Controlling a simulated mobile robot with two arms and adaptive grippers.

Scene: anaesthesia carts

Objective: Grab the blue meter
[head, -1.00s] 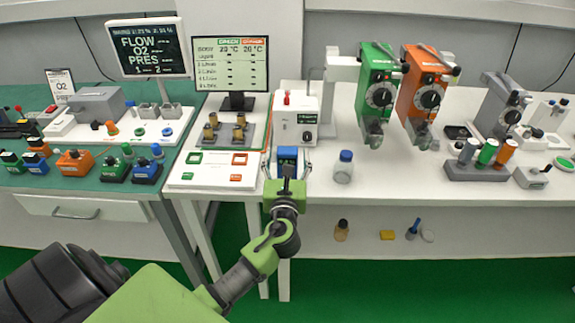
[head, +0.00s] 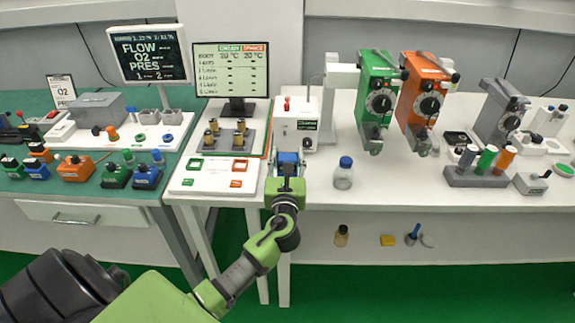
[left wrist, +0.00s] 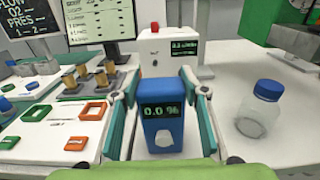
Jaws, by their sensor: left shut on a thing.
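The blue meter (left wrist: 161,125) is a small upright blue box with a dark display reading 0.0 % and a white mark on its front. It stands between the two fingers of my left gripper (left wrist: 158,118) in the left wrist view, and the gripper is shut on it from both sides. In the head view the top of the blue meter (head: 288,158) shows just past my left gripper (head: 286,170), which hides most of it. It is in front of the white box with the red knob. My right gripper is not in view.
The white box (head: 299,125) stands close behind the meter. A blue-capped bottle (head: 343,174) is to the right. A board with green and orange frames (head: 213,174) lies to the left. Green (head: 376,95) and orange (head: 424,95) vaporizers hang behind right. The table front between bottle and grey rack (head: 475,178) is clear.

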